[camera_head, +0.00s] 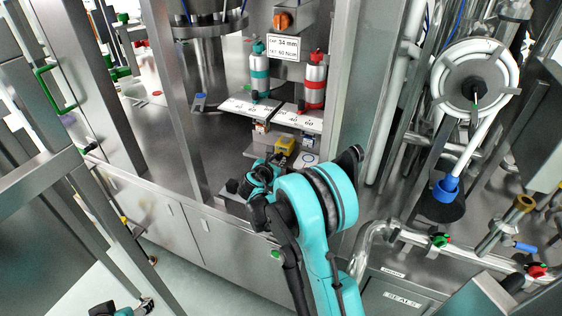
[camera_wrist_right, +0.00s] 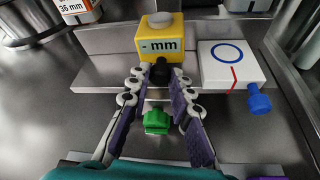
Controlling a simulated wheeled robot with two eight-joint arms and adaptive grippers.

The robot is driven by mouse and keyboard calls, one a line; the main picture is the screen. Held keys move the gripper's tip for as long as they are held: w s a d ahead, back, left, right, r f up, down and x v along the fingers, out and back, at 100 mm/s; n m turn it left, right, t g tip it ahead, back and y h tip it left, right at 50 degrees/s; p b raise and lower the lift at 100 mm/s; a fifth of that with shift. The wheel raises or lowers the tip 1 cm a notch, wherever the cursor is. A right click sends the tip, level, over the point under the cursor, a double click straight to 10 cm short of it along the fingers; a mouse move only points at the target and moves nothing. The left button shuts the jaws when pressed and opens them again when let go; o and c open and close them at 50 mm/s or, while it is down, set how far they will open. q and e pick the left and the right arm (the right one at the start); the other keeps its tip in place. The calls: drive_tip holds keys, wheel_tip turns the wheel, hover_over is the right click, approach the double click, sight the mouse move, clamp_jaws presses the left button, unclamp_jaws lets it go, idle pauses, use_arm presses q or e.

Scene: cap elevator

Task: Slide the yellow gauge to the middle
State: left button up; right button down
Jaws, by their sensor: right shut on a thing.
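The yellow gauge (camera_wrist_right: 160,38), marked "mm", sits on a metal rail in the right wrist view. A round white-grey piece is on its top and a black knob (camera_wrist_right: 160,70) is on its front. In the head view the gauge (camera_head: 285,145) is below the numbered white plates. My right gripper (camera_wrist_right: 160,84) has its fingertips closed around the black knob, in front of the gauge. It also shows in the head view (camera_head: 279,161), partly hidden by its own wrist. My left gripper (camera_head: 147,304) is low at the bottom left, small and far from the gauge.
A white block (camera_wrist_right: 232,64) with a blue circle, a red line and a blue knob (camera_wrist_right: 258,98) stands just right of the gauge. A green knob (camera_wrist_right: 156,121) lies below the fingers. Bare rail extends left.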

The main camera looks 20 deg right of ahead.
drive_tip(key=c, duration=1.6)
unclamp_jaws()
drive_tip(key=v, duration=1.2)
drive_tip(key=s+a+m+g+y, duration=0.1)
drive_tip(key=s+a+m+y, duration=0.1)
drive_tip(key=s+m, duration=0.6)
drive_tip(key=s+a+m+g+y, duration=0.1)
drive_tip(key=s+a+m+y, duration=0.2)
drive_tip(key=s+m, duration=0.4)
drive_tip(key=s+a+m+g+y, duration=0.1)
drive_tip(key=s+a+m+y, duration=0.2)
drive_tip(key=s+m, duration=0.5)
drive_tip(key=shift+s+a+f+m+y, duration=0.15)
drive_tip(key=shift+s+y, duration=0.15)
drive_tip(key=shift+s, duration=0.9)
drive_tip(key=shift+s+d+r+m+y, duration=0.15)
drive_tip(key=shift+s+y, duration=0.15)
drive_tip(key=shift+s, duration=0.9)
